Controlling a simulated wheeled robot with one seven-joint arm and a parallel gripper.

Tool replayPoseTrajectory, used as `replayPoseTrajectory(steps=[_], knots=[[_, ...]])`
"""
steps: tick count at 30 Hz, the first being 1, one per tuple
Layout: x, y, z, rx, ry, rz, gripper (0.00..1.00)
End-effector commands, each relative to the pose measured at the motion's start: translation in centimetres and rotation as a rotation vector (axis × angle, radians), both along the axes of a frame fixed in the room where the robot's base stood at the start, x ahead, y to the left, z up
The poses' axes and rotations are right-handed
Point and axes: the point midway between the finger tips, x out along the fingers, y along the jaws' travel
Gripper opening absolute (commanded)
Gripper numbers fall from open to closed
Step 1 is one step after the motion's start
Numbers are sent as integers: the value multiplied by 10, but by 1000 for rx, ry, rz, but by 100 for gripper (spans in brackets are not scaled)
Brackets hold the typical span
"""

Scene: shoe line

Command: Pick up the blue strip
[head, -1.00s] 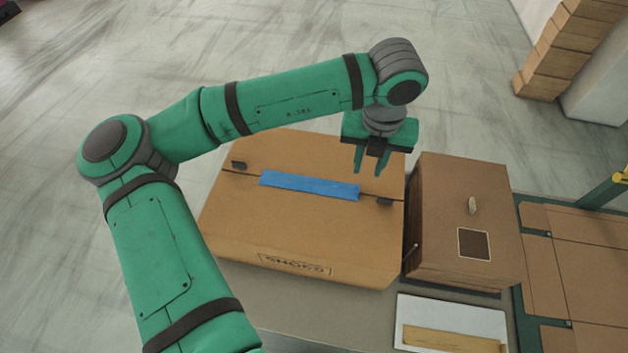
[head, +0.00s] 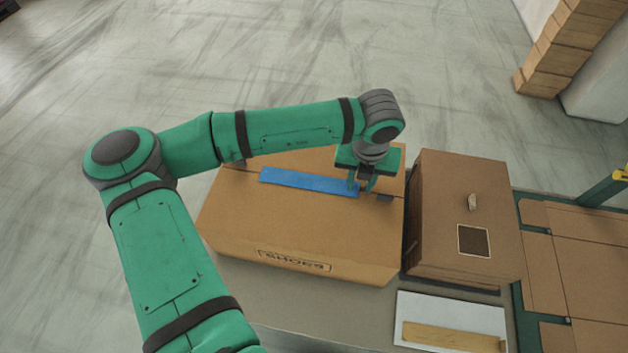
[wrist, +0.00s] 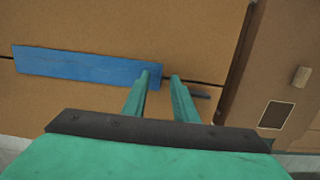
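The blue strip (head: 300,181) lies flat along the seam on top of a closed cardboard box (head: 290,225). In the wrist view the strip (wrist: 80,66) runs from the left to my fingers. My gripper (head: 361,187) points down at the strip's right end. In the wrist view my gripper (wrist: 160,78) has a gap between its fingers. The left finger overlaps the strip's right end and the right finger is just past it. Whether the fingertips touch the box is hard to tell.
Small dark tabs sit on the seam near the strip's ends, the right one (head: 385,198) close to my gripper. A brown box with a knob (head: 465,190) stands close on the right. A white tray (head: 450,308) holding a tan bar is in front of it.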

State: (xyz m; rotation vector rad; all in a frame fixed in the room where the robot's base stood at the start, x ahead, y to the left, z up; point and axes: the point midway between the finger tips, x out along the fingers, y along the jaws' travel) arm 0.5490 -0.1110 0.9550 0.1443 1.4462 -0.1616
Motion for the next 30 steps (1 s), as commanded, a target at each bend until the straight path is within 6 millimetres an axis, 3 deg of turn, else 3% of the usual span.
replayPoseTrajectory(steps=[4,8,23,30], knots=[[0,0,0,0,0,0,26],[0,0,0,0,0,0,0],[0,0,3,-1,-1,0,0],[1,-1,26,-3,-2,-1,0]])
